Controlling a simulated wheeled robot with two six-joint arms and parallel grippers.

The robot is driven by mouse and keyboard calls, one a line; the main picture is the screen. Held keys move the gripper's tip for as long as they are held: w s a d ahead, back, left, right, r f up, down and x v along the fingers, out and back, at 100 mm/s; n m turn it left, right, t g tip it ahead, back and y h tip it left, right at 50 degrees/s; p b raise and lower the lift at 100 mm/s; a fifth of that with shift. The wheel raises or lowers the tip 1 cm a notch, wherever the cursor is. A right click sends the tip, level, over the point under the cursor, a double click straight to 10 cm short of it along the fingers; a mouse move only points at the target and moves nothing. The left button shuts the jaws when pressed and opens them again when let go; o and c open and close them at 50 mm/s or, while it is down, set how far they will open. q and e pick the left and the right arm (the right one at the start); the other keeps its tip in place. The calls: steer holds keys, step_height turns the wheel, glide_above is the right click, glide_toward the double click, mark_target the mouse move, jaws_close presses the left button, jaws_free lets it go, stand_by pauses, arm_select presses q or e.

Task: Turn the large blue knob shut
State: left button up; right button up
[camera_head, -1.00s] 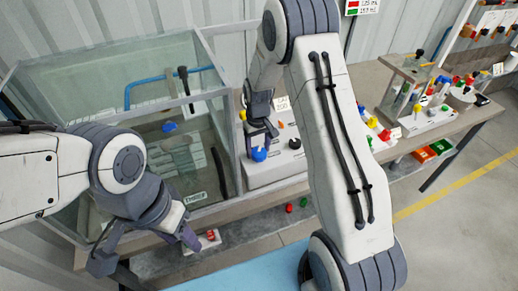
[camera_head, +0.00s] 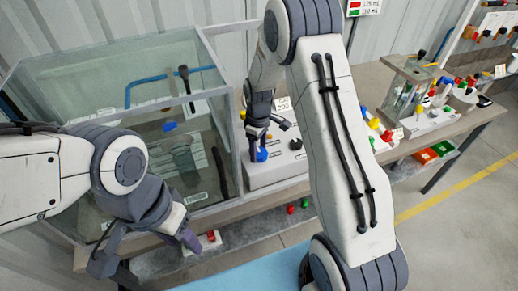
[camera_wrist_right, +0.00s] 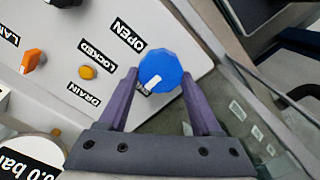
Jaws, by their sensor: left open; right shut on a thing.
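The large blue knob (camera_wrist_right: 160,70) is on the white panel (camera_wrist_right: 130,20) in the right wrist view, with a white mark pointing to its lower left. It also shows in the head view (camera_head: 262,155), partly covered by my gripper. The word OPEN is printed at its upper left; another label below it is mostly hidden. My right gripper (camera_wrist_right: 160,88) has a purple finger on each side of the knob and is shut on it; it also shows in the head view (camera_head: 262,143). My left gripper (camera_head: 146,252) is open and empty, low at the left.
An orange knob (camera_wrist_right: 30,60) and a yellow button (camera_wrist_right: 87,72) are on the same panel, left of the blue knob. A glass tank (camera_head: 100,85) stands left of the panel. Red and green trays (camera_head: 428,155) are at the right.

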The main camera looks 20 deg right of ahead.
mark_target(258, 152)
steer(key=shift+w+r, duration=0.1)
stand_by(0.3)
steer(key=o, duration=1.4)
step_height(258, 152, up, 10)
steer(key=shift+r+b, duration=0.2)
steer(key=shift+b, duration=0.9)
